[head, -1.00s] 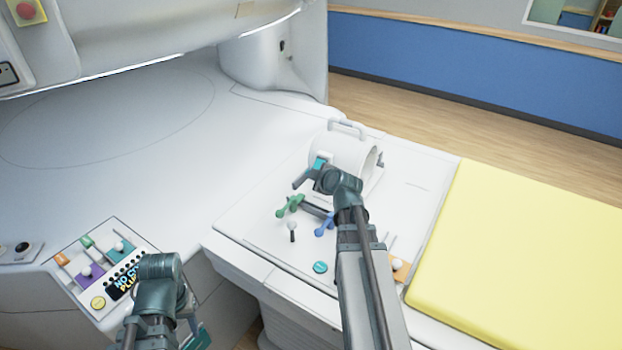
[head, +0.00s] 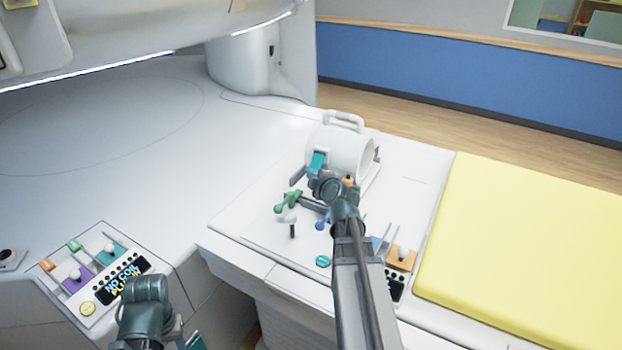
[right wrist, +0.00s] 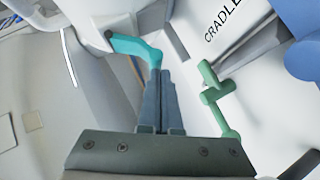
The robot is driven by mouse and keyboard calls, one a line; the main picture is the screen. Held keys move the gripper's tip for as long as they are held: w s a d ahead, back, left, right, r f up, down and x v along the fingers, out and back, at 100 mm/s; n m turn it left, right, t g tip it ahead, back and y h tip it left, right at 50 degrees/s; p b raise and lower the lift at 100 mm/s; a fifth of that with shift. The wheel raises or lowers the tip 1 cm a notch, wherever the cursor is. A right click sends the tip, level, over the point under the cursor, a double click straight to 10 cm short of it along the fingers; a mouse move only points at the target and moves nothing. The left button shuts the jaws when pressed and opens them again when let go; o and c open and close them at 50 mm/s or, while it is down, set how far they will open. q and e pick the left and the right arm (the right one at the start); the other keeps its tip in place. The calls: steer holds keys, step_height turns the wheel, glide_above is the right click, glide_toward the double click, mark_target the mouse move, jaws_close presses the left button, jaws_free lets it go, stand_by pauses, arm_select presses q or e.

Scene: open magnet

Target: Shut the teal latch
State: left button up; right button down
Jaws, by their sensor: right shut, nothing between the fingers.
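The teal latch (head: 317,161) is on the near side of the white cylindrical coil (head: 350,150). It also shows in the right wrist view as a bent teal lever (right wrist: 136,47), joined at its upper left end to a white part. My right gripper (head: 297,174) is shut and empty. Its fingertips (right wrist: 160,73) are close to the latch's free lower end; I cannot tell whether they touch. My left gripper's wrist shows at the bottom left of the head view, but its fingers cannot be made out.
A green lever (head: 287,201) stands close to my right gripper, with a blue lever (head: 322,221) and a white-knobbed lever (head: 290,222) nearby. A control panel (head: 88,275) is at the lower left. A yellow pad (head: 530,250) lies at the right.

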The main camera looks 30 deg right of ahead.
steer(key=shift+w+d+f+b, duration=0.2)
steer(key=shift+d+f+b, duration=0.1)
steer(key=shift+f+b, duration=0.35)
steer(key=shift+w+d+f+b, duration=0.15)
steer(key=shift+d+f+b, duration=0.15)
steer(key=shift+f+b, duration=0.35)
steer(key=shift+p, duration=0.3)
steer(key=shift+r, duration=0.1)
steer(key=shift+r+p, duration=0.8)
steer(key=shift+p, duration=0.05)
